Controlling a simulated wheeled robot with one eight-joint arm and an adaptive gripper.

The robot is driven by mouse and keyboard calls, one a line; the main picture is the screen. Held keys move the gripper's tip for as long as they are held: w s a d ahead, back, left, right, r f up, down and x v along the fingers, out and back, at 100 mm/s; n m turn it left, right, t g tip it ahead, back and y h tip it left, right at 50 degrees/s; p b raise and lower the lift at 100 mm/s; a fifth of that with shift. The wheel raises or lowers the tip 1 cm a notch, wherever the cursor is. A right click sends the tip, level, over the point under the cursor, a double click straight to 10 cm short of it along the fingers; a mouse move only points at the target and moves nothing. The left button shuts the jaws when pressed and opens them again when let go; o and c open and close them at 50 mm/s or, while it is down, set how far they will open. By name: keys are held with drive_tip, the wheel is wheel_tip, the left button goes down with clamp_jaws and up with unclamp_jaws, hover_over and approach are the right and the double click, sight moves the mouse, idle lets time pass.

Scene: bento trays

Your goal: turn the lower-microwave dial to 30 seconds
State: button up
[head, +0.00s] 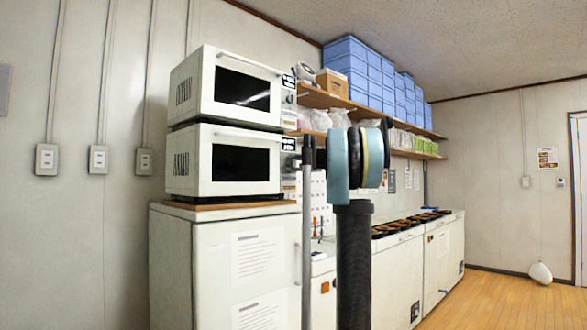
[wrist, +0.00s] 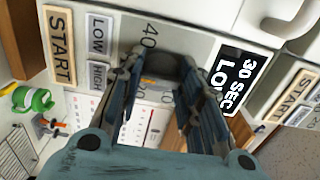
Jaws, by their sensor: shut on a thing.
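The lower microwave (head: 190,160) is white with a dark window and stands under the upper microwave (head: 196,92). In the wrist view, its panel is turned sideways. Its dark dial (wrist: 170,64) sits between my fingers, with printed numbers around it, 40 among them. The black display (wrist: 232,80) reads 30 SEC LOW. My gripper (wrist: 163,74) is shut on the dial, one finger on each side. The fingers hide part of the dial, and I cannot tell where it points. In the head view, my gripper (head: 308,153) is at the panel, partly hidden by my wrist.
START (wrist: 60,45), LOW (wrist: 97,33) and HIGH (wrist: 98,76) buttons lie close beside the dial. The upper microwave's START button (wrist: 296,92) shows at the right. Shelves with blue bins (head: 345,55) hang behind my arm.

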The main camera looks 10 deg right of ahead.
drive_tip(key=shift+f, duration=0.15)
drive_tip(key=o, duration=1.1)
drive_tip(key=shift+c, duration=0.2)
drive_tip(key=shift+s, duration=0.1)
drive_tip(key=v, duration=1.1)
drive_tip(key=shift+s+d, duration=0.25)
drive_tip(key=shift+d, duration=0.05)
